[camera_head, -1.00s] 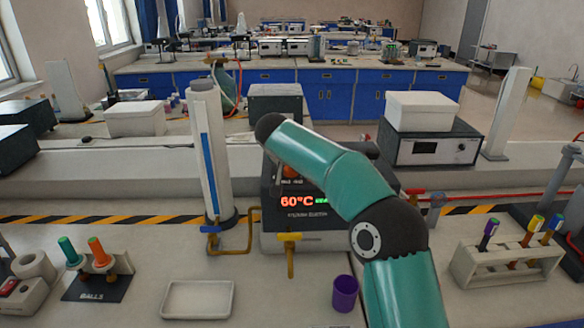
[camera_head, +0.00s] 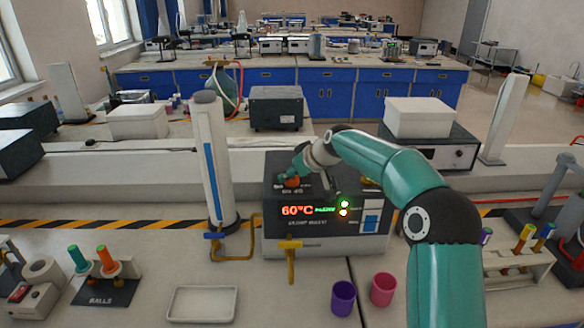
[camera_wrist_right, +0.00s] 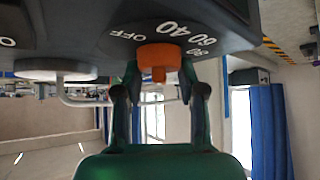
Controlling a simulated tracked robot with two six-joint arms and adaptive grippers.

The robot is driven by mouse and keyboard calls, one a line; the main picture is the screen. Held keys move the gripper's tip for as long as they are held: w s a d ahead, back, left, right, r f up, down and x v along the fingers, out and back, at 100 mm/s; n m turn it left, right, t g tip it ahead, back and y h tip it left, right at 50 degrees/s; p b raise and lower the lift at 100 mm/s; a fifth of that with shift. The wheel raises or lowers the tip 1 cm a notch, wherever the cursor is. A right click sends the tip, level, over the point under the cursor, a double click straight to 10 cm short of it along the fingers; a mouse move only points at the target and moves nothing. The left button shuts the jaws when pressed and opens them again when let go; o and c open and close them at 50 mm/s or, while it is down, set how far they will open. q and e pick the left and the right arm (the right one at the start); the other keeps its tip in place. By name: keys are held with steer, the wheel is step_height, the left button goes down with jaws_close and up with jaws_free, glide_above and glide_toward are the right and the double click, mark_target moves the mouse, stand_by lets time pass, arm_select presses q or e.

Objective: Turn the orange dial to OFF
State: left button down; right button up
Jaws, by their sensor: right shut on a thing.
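The orange dial (camera_head: 291,182) sits on top of the dark heating unit (camera_head: 280,238) at the left of its top face. My right gripper (camera_head: 296,174) reaches it from behind right and is shut on it. In the right wrist view the orange dial (camera_wrist_right: 158,55) lies between the two fingers of the gripper (camera_wrist_right: 160,80). The marks OFF, 40, 60 and 80 show around the dial; which one it points to I cannot tell. The unit's display reads 60°C in red. My left gripper is not in view.
A white column (camera_head: 212,165) with a blue strip stands left of the unit. A purple cup (camera_head: 343,298) and a pink cup (camera_head: 383,289) stand at the front. A white tray (camera_head: 202,304) lies front left.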

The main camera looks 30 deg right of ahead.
steer(key=shift+d+r+n+y+p, duration=0.1)
steer(key=shift+n+y+p, duration=0.3)
steer(key=shift+n+y, duration=0.45)
steer(key=shift+n+g+y+p, duration=0.45)
steer(key=shift+n+p, duration=0.25)
steer(key=shift+n, duration=0.25)
steer(key=shift+n+g+y+p, duration=0.25)
steer(key=shift+n+y+p, duration=0.45)
steer(key=shift+n+p, duration=0.6)
steer(key=shift+p, duration=0.05)
steer(key=shift+f, duration=0.2)
steer(key=o, duration=1.1)
steer(key=shift+o, duration=0.2)
steer(key=shift+r, duration=0.1)
